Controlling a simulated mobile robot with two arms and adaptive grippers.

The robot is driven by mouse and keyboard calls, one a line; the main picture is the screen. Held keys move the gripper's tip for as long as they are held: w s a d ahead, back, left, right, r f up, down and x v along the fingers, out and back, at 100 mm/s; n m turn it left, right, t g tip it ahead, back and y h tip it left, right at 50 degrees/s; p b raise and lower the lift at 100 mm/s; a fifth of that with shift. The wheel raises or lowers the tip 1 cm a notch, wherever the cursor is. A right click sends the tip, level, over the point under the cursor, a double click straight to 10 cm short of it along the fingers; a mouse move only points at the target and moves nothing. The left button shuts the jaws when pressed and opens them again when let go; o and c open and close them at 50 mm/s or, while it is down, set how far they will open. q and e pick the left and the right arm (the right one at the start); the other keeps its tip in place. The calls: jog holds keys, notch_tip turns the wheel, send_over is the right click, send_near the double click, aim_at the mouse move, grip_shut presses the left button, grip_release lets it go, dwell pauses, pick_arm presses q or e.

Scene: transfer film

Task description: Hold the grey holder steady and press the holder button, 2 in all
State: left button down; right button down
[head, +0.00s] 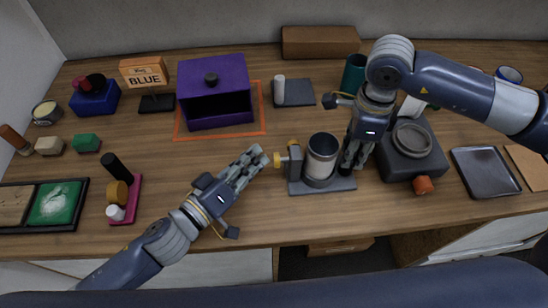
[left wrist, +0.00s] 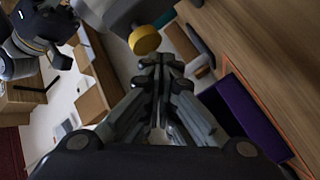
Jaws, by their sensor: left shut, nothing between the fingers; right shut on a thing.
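The grey holder (head: 322,184) is a flat base with an upright dark-rimmed cylinder (head: 321,158) and a small block at its left end. The yellow holder button (head: 278,159) sticks out leftward from that block. It also shows in the left wrist view (left wrist: 145,40). My left gripper (head: 259,154) is shut and empty, its tips just left of the button with a small gap. In the left wrist view its fingertips (left wrist: 161,64) lie close below the button. My right gripper (head: 347,168) points down, shut on the holder at the cylinder's right side; its exact grip is partly hidden.
A grey machine with an orange knob (head: 423,185) stands right of the holder, beside a metal tray (head: 485,171). A purple open box (head: 217,98) stands behind, on an orange-edged mat. A pink stand (head: 126,203) is at left. Wood is clear around my left gripper.

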pick_arm(q)
jog(key=shift+d, duration=0.3)
jog(key=shift+d, duration=1)
dwell(0.9)
jog(key=shift+a, duration=1.45)
jog(key=shift+s+a, duration=0.1)
jog(key=shift+a, duration=2.4)
jog(key=shift+a, duration=1.95)
